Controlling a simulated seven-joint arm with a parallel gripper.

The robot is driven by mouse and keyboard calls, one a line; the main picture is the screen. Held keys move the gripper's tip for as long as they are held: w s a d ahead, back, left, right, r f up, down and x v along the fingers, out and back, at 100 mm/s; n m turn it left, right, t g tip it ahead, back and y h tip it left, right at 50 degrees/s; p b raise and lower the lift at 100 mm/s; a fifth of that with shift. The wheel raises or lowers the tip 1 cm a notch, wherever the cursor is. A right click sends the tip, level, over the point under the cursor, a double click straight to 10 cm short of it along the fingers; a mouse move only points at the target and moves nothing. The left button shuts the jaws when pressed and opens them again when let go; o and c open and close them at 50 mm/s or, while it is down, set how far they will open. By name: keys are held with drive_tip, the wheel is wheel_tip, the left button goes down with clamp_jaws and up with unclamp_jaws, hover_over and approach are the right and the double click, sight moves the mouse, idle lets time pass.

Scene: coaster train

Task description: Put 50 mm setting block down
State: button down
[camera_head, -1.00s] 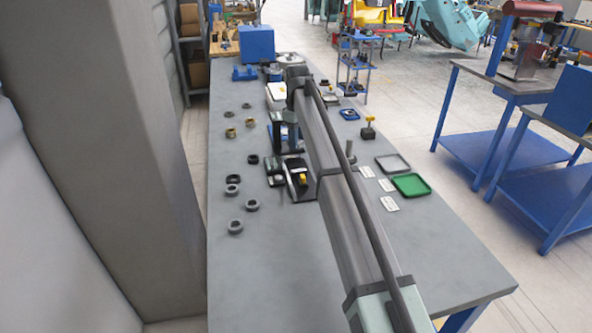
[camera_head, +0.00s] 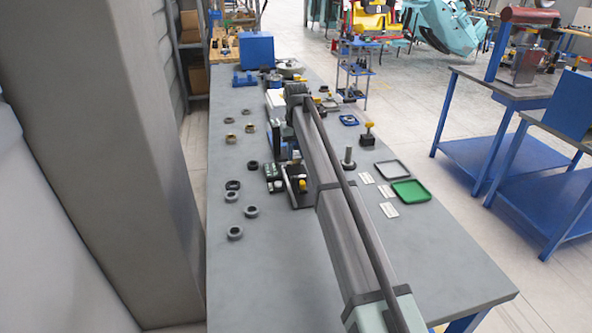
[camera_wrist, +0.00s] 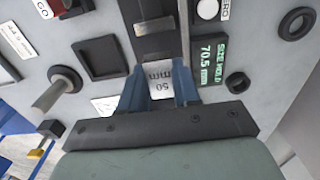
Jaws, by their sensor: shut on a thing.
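My gripper (camera_wrist: 160,88) has blue fingers shut on the 50 mm setting block (camera_wrist: 160,78), a small silver block whose "50 mm" label reads upside down in the wrist view. The block is at the near end of a black gauge channel (camera_wrist: 152,22) with a metal rail along its right side. Whether the block touches the surface below cannot be told. A display (camera_wrist: 208,60) right of the channel reads "SIZE HOLD 70.5 mm". In the head view my arm covers much of the gauge (camera_head: 298,190), and the block cannot be made out.
A black square tray (camera_wrist: 100,57) lies left of the channel, with a metal post (camera_wrist: 56,90) beyond it. Dark rings (camera_wrist: 296,23) lie to the right. A green tray (camera_head: 411,190) and white labels lie right of my arm. The near bench end (camera_head: 270,285) is clear.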

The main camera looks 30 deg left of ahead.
sight(296, 155)
drive_tip(key=shift+f, duration=3.1)
drive_tip(key=shift+f, duration=0.1)
drive_tip(key=c, duration=1.1)
unclamp_jaws()
wheel_tip(296, 155, up, 12)
drive_tip(key=shift+r, duration=0.1)
